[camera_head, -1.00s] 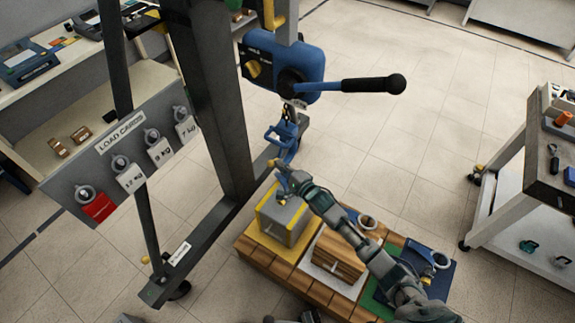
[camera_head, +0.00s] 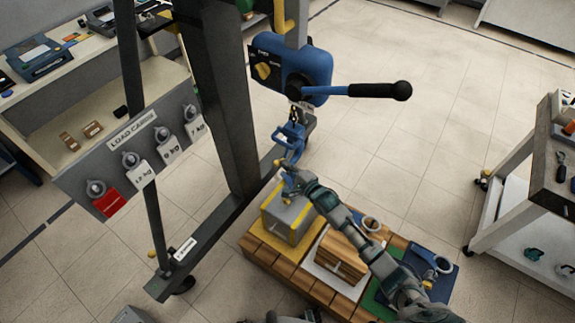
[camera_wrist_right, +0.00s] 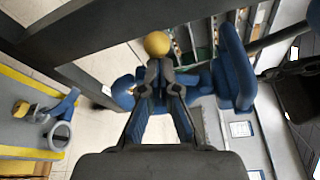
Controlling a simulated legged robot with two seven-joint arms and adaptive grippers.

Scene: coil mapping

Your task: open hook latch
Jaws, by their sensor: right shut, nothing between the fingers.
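The blue hook (camera_head: 290,138) hangs below the blue hoist (camera_head: 304,72), above the block pallet. A small yellow ball (camera_head: 277,163) shows just below and left of the hook, and appears large in the right wrist view (camera_wrist_right: 157,44). My right gripper (camera_head: 287,172) is just under the hook. In the right wrist view its fingers (camera_wrist_right: 158,72) are shut with nothing held, tips at the yellow ball's lower edge. I cannot tell whether they touch it. Blue hook parts lie behind the fingers. The latch itself is not clearly visible. My left gripper is not in view.
A grey block with yellow edges (camera_head: 291,219) stands below my right gripper on the wooden pallet (camera_head: 262,256). The dark frame post (camera_head: 222,100) rises left of the hook. The hoist's lever (camera_head: 365,91) sticks out right. Open floor lies right of the hook.

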